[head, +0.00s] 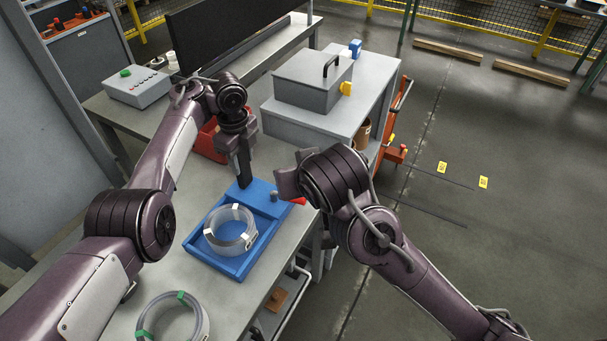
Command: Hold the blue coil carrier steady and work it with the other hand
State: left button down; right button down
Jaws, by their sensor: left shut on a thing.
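The blue coil carrier (206,250) lies on the grey workbench, with a pale steel strip coil (231,247) inside its tray. A small grey knob (274,196) and a red tip (298,201) show at its back right end. My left gripper (244,183) points down at the carrier's back end and is shut on it; the fingertips' contact is partly hidden. My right gripper (284,185) is just right of the left one, beside and above the carrier's back right corner. Its wrist hides most of it, so its opening and any contact are unclear.
Another coil with green clips (172,318) lies at the bench's front. A grey lidded box (313,82) stands at the back right. A control box with a green button (138,87) stands back left.

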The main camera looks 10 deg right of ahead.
dwell(0.3)
pick_arm(q)
jog(key=c, duration=0.8)
grip_release()
jog(key=shift+o, duration=0.2)
notch_tip(320, 180, up, 12)
jog(key=shift+f, duration=0.1)
